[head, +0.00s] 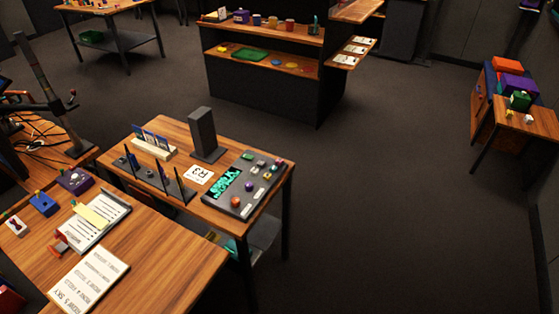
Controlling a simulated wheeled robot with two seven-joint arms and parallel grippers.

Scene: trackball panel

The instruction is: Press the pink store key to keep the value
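The dark trackball panel (262,202) lies on the wooden table at the centre of the head view. It carries a turquoise lit display (229,183), a purple ball (249,186), an orange-red round knob or button (235,202) and several small keys. A small pinkish key (278,161) sits at its far right corner; it is too small to tell whether it is pressed. A green key (247,156) is at the far left corner. Neither of my grippers can be made out in the head view.
A white card marked R3 (199,175), a dark upright block (203,134) and a dark rack with posts (160,180) stand left of the panel. A nearer desk holds a clipboard (92,222) and a printed sheet (88,279). Floor right of the table is clear.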

